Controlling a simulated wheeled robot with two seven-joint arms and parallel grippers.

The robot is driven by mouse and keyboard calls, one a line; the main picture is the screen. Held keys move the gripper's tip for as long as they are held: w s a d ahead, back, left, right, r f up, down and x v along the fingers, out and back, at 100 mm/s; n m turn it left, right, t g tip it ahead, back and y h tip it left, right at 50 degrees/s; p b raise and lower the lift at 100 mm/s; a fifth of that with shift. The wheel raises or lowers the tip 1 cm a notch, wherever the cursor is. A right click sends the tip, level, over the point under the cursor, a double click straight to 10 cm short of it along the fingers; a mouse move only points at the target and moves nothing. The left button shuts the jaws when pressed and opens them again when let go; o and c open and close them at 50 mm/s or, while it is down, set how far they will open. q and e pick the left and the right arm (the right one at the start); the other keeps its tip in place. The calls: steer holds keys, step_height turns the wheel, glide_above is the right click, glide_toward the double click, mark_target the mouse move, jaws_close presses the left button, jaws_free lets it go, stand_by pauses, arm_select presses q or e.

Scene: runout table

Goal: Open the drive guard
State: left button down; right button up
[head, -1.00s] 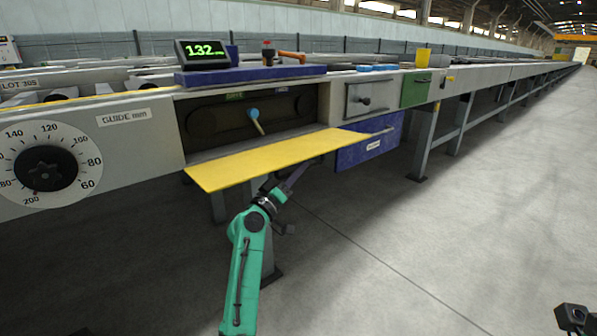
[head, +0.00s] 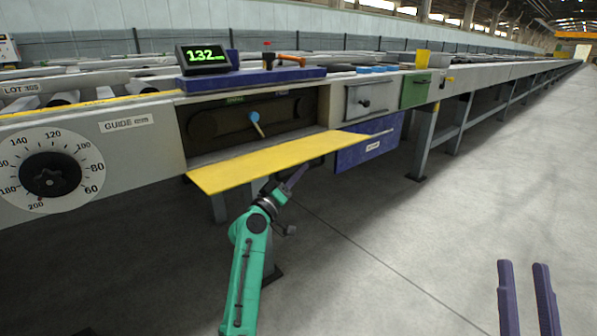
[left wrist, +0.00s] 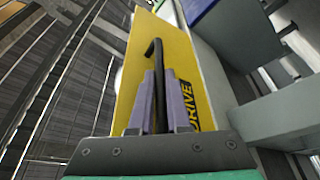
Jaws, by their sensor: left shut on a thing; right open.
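The drive guard (head: 262,164) is a yellow panel. It hangs swung down and outward below the open bay (head: 245,125), tilted close to flat. My left gripper (head: 295,178) is under its outer side, partly hidden by the panel. In the left wrist view the guard (left wrist: 181,52) carries "DRIVE" lettering and a black bar handle (left wrist: 154,47). My left fingers (left wrist: 158,88) are shut on that handle. My right gripper (head: 525,290) shows two purple fingers apart and empty at the lower right, far from the guard.
Inside the bay is a blue-knobbed lever (head: 255,120). A dial (head: 50,175) is at left, a grey panel with a knob (head: 366,101) at right. A table leg (head: 424,145) stands further right. The floor at right is clear.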

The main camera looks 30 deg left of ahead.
arm_select(q)
steer(key=shift+r+p, duration=0.5)
steer(key=shift+p, duration=0.05)
steer(key=shift+r+n+p, duration=0.2)
steer(key=shift+n+p, duration=0.2)
steer(key=shift+p, duration=0.1)
arm_select(e)
step_height(320, 180, down, 17)
steer(key=s+a+m+g+h, duration=0.1)
steer(key=a+g+h, duration=0.1)
steer(key=g, duration=0.4)
arm_select(q)
steer(key=shift+r+n+y+p, duration=0.3)
steer(key=shift+y+p, duration=0.1)
steer(key=shift+p, duration=0.3)
steer(key=shift+r+n+p, duration=0.1)
steer(key=shift+n+p, duration=0.2)
steer(key=shift+p, duration=0.3)
arm_select(e)
steer(key=s+f+g, duration=0.3)
steer(key=s+f, duration=0.2)
steer(key=f, duration=0.3)
steer(key=s+a+f+m+g+h, duration=0.1)
steer(key=s+f+g, duration=0.2)
steer(key=s+f, duration=0.3)
step_height(320, 180, down, 2)
steer(key=shift+f, duration=0.15)
steer(key=shift+s, duration=0.1)
